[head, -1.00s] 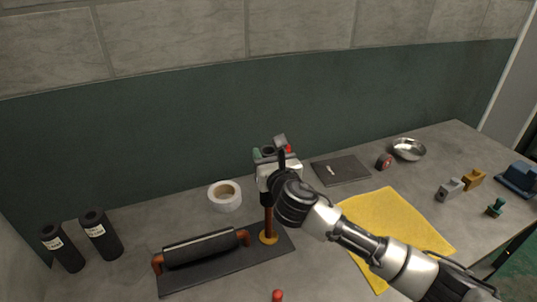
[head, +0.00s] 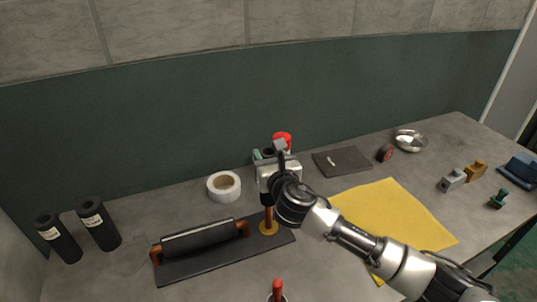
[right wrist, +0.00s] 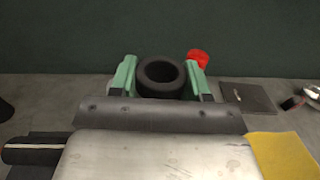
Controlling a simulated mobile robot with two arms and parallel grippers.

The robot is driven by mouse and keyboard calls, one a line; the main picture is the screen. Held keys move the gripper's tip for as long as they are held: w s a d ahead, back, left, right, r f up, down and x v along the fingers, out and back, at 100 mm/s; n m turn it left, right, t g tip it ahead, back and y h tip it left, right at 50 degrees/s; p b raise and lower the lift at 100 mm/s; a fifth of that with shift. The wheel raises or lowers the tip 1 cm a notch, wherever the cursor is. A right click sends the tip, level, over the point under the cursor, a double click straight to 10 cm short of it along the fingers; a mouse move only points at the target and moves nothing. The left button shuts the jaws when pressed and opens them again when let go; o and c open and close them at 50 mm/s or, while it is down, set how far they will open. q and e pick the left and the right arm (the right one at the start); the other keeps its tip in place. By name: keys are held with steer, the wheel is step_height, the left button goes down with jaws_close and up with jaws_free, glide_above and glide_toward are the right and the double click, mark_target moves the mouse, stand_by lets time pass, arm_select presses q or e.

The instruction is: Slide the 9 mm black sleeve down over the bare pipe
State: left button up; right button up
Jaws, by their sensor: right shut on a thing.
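In the right wrist view the sleeve's round open end faces up between the fingers. A dark lower part (head: 266,199) shows under the gripper, against the pipe's upper portion. The pipe's top is hidden, and I see no pipe inside the sleeve's opening. My left gripper is not in view.
Two labelled black cylinders (head: 98,224) stand at the left. A black-covered horizontal pipe (head: 198,240) lies on the dark plate (head: 225,262). A white tape roll (head: 223,185), yellow cloth (head: 395,215), red object (head: 283,137) and metal bowl (head: 410,141) are nearby.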

steer(key=shift+f, duration=0.1)
steer(key=shift+f+b, duration=1.15)
steer(key=shift+f, duration=0.7)
steer(key=shift+f+b, duration=1.2)
steer(key=shift+f, duration=0.9)
step_height(320, 180, down, 3)
steer(key=shift+r+b, duration=0.1)
steer(key=shift+b, duration=0.75)
steer(key=o, duration=1.2)
